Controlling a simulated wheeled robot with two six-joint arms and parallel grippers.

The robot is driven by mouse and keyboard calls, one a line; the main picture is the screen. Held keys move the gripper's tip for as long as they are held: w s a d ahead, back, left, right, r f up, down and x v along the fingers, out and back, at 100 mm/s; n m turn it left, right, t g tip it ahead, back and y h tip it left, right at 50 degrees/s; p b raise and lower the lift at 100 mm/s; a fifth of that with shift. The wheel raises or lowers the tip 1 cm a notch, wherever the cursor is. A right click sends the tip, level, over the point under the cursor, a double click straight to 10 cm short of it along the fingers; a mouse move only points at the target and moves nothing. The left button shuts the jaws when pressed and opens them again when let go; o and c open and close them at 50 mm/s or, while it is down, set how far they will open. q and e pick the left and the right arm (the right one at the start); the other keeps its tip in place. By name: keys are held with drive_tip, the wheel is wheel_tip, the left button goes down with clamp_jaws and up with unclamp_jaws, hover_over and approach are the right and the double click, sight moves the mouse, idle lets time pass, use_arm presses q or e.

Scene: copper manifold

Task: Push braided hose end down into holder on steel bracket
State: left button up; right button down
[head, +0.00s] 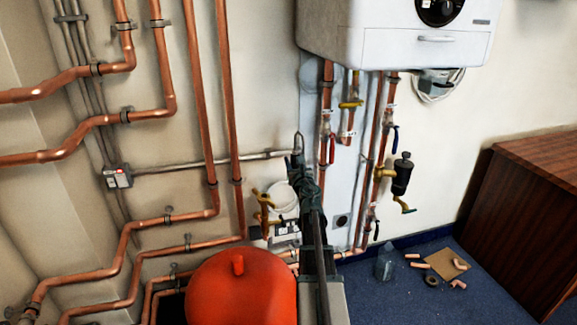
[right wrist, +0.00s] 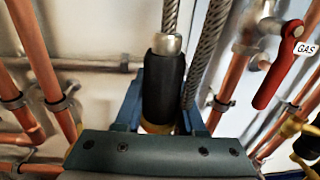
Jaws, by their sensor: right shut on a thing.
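My right gripper (head: 298,163) reaches up in front of the wall below the white boiler. In the right wrist view its blue fingers (right wrist: 164,108) are shut around the black sleeve (right wrist: 163,88) of the braided hose end. A silver ferrule (right wrist: 167,44) tops the sleeve, and braided hose (right wrist: 171,14) rises from it out of the frame. A second braided length (right wrist: 205,55) runs just right of the sleeve. My left gripper is not in view.
Copper pipes (head: 197,90) line the wall at left. A red valve lever (right wrist: 276,65) with a GAS tag is close on the right. A white boiler (head: 395,35) hangs above. A red vessel (head: 240,290) stands below, and a wooden cabinet (head: 525,210) is at right.

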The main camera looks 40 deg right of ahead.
wheel_tip(320, 180, down, 30)
drive_tip(key=d+b, duration=0.1)
drive_tip(key=b, duration=2.9)
drive_tip(key=shift+w+d+y, duration=0.15)
drive_tip(key=shift+d+y, duration=0.15)
drive_tip(key=shift+d, duration=0.1)
drive_tip(key=shift+c, duration=2.2)
unclamp_jaws()
drive_tip(key=v, duration=1.4)
drive_tip(key=shift+f, duration=0.25)
drive_tip(key=shift+d, duration=0.1)
